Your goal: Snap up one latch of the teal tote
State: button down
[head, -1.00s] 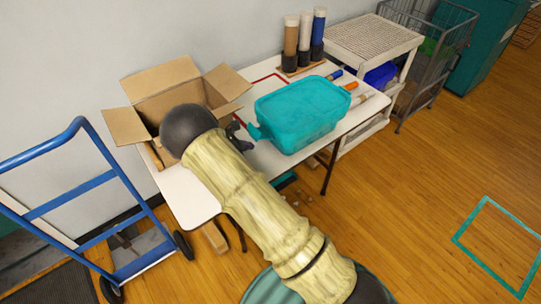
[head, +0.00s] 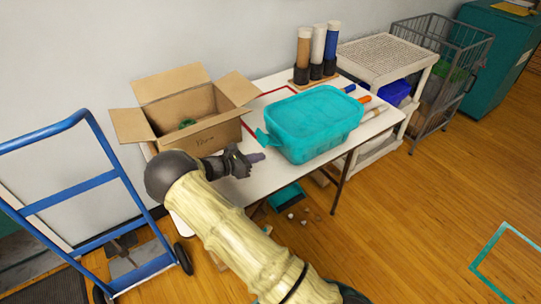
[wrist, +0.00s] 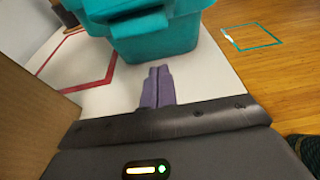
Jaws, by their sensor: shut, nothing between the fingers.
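The teal tote (head: 318,128) stands on the white table with its lid on. A teal latch (head: 262,138) sticks out at its left end, flipped outward. In the wrist view the tote (wrist: 155,42) is at the top, with the latch (wrist: 138,25) on its near end. My gripper (head: 260,157) is just left of the tote, low over the table, apart from it. Its purple fingers (wrist: 157,85) are together and empty, pointing at the tote's near end. The tote's far end is hidden.
An open cardboard box (head: 195,130) stands left of my gripper, close to it. Rolled tubes (head: 368,100) lie behind the tote, and upright rolls (head: 318,50) stand at the back. A blue hand truck (head: 85,190) stands left. Bare table (head: 275,180) lies in front of the tote.

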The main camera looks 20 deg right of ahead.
jog(key=shift+d+f, duration=0.15)
jog(key=shift+f, duration=0.1)
jog(key=v, duration=1)
jog(key=shift+s+r, duration=0.15)
jog(key=shift+r, duration=0.2)
jog(key=s+d+r+m+g+y+p, duration=0.5)
jog(key=s+d+r+m+p, duration=0.2)
jog(key=s+d, duration=0.1)
jog(key=s+r+m+t+y+p, duration=0.1)
jog(key=s+r+m+y+p, duration=0.7)
jog(key=s+r, duration=0.4)
notch_tip(320, 180, up, 4)
jog(key=shift+s+d+f+m+p, duration=0.1)
jog(key=shift+s+d+m+p, duration=0.1)
jog(key=shift+d+m+p, duration=0.5)
